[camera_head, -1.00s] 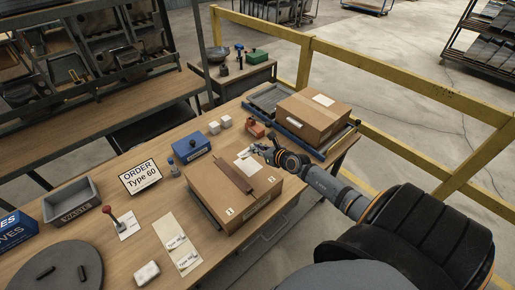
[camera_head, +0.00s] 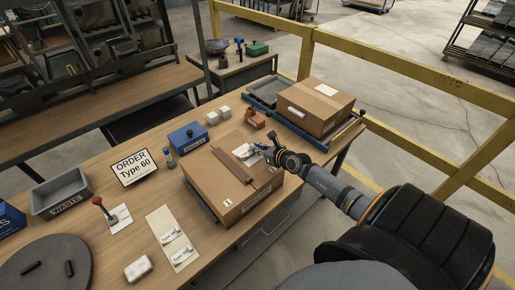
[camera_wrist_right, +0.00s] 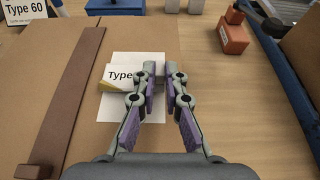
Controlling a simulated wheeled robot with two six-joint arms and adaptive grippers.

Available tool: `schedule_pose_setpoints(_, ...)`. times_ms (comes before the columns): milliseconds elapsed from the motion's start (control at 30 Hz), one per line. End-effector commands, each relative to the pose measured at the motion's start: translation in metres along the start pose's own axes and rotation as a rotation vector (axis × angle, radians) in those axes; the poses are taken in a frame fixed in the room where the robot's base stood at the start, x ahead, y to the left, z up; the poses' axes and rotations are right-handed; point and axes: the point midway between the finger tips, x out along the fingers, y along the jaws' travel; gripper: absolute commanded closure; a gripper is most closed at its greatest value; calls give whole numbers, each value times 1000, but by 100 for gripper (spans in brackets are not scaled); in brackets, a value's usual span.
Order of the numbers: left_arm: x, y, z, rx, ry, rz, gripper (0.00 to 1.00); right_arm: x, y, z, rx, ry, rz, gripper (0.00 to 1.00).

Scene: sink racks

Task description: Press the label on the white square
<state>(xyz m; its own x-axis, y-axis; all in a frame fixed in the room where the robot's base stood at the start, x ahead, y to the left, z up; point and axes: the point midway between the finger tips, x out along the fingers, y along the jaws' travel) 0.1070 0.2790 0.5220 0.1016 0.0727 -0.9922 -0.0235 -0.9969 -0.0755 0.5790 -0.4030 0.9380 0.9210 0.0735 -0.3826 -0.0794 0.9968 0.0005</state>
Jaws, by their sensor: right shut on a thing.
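A closed cardboard box (camera_head: 204,183) stands on the table, with a brown strip (camera_head: 232,165) along its top. The white square (camera_wrist_right: 125,112) lies flat on the box top, right of the strip in the right wrist view. My right gripper (camera_wrist_right: 150,72) is shut on a small label (camera_wrist_right: 119,75) printed "Type"; the fingers hide the rest of its text. The label is over the upper part of the square. I cannot tell whether it touches it. In the head view my right gripper (camera_head: 263,151) is at the box's far right part. My left gripper is not in view.
A second box (camera_head: 318,107) sits on a blue-edged conveyor behind. A blue box (camera_head: 188,139), white cubes (camera_head: 218,116) and an orange device (camera_head: 254,119) stand close by.

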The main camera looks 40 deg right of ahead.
Motion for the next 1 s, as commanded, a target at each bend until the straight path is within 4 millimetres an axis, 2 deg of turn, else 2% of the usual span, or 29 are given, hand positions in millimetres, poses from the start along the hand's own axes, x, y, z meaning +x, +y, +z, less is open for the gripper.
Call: schedule_pose_setpoints(1000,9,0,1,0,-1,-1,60,4,0,-10,0,0,0,100)
